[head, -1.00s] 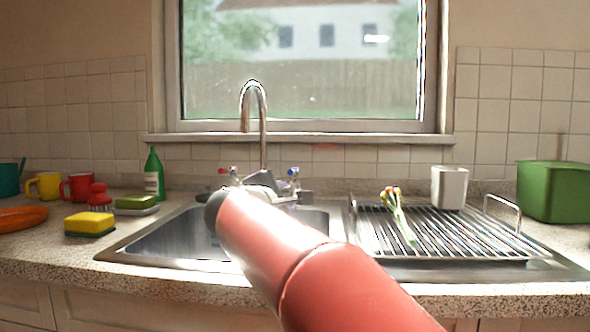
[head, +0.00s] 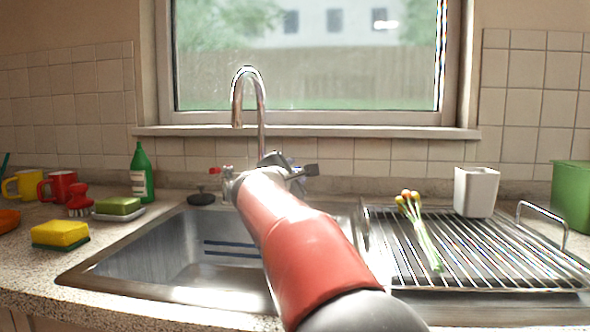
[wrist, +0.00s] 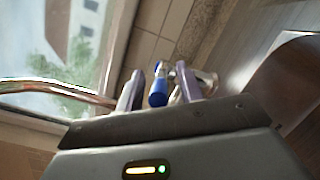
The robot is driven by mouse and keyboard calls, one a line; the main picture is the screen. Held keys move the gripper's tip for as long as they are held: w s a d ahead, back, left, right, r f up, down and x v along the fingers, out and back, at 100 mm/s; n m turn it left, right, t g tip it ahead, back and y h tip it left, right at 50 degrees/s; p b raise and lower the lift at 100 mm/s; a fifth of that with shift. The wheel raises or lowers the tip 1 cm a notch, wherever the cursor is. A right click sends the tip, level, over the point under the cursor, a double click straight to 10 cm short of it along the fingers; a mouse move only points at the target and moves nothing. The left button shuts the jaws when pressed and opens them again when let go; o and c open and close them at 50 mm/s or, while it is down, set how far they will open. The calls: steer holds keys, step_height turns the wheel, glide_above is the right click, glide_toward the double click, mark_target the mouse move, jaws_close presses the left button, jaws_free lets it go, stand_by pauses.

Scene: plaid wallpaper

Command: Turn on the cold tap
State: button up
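The steel faucet (head: 261,110) rises behind the sink. Its red-marked tap (head: 214,170) shows to the left of its base. The blue-marked cold tap (wrist: 158,90) shows in the wrist view, between the two fingers of my gripper (wrist: 159,88). The fingers are apart, with a gap on each side of the blue handle. I cannot tell how deep the handle sits between them. In the head view my red arm and gripper (head: 290,168) cover the blue tap. The faucet spout also crosses the left of the wrist view (wrist: 60,88).
The steel sink basin (head: 180,250) is empty below my arm. A drying rack (head: 470,285) at right holds flowers (head: 425,228) and a white cup (head: 475,191). A green bottle (head: 142,175), sponges and mugs stand at left. The window sill (head: 350,132) runs behind.

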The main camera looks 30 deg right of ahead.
steer(key=shift+w+d, duration=0.2)
jaws_close()
stand_by(0.3)
steer(key=shift+s+d+n+t+y+b, duration=0.2)
steer(key=shift+d+n+t+y+b, duration=0.25)
steer(key=shift+n+t+y, duration=0.3)
steer(key=shift+s+d+n+t+y+b, duration=0.2)
steer(key=shift+d+n+t+y+b, duration=0.15)
steer(key=shift+n+t+y+b, duration=0.35)
steer(key=shift+y, duration=0.25)
